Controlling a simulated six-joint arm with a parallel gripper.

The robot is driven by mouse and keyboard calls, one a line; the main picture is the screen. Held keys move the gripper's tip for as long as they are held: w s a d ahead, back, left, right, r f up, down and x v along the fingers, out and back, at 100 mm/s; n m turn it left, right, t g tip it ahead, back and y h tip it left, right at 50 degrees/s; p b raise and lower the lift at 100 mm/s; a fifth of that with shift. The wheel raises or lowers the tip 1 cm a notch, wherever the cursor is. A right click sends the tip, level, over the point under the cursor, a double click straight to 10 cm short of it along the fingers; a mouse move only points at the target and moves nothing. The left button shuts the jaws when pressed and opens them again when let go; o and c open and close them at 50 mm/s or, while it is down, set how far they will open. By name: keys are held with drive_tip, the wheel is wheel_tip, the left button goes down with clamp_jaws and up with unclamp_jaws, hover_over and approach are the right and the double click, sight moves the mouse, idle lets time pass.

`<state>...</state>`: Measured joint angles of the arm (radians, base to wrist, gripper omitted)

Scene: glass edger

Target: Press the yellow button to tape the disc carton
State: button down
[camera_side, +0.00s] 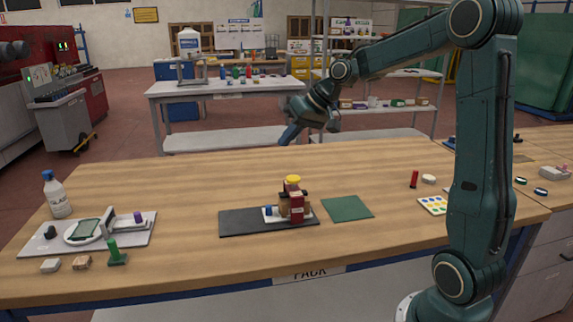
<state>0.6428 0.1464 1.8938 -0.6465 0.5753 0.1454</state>
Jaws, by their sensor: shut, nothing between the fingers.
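A round yellow top (292,180), which looks like the yellow button, sits on a small brown and dark device (284,203) near the middle of the wooden bench. A dark red box (297,208) stands upright at the front of this device; I cannot tell if it is the disc carton. My gripper (290,134) is shut and empty, in the air above and beyond the bench's far side in the picture, well apart from the yellow top.
A black mat (240,222) lies under the device, with a green mat (347,208) to its right. At the left are a tray (135,237), a white bottle (56,196) and a green stamp-like piece (116,255). A red upright piece (413,179) stands at right. The bench's back middle is clear.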

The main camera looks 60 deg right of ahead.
drive_tip(key=m+t, duration=0.1)
drive_tip(key=m, duration=0.1)
hover_over(291, 178)
drive_tip(key=s, duration=0.2)
wheel_tip(291, 178, down, 4)
drive_tip(key=shift+w+d+y, duration=0.15)
drive_tip(key=shift+d+y, duration=0.25)
drive_tip(key=shift+f, duration=0.1)
drive_tip(key=shift+f, duration=4.35)
drive_tip(key=shift+f, duration=1.2)
drive_tip(key=shift+r, duration=1.2)
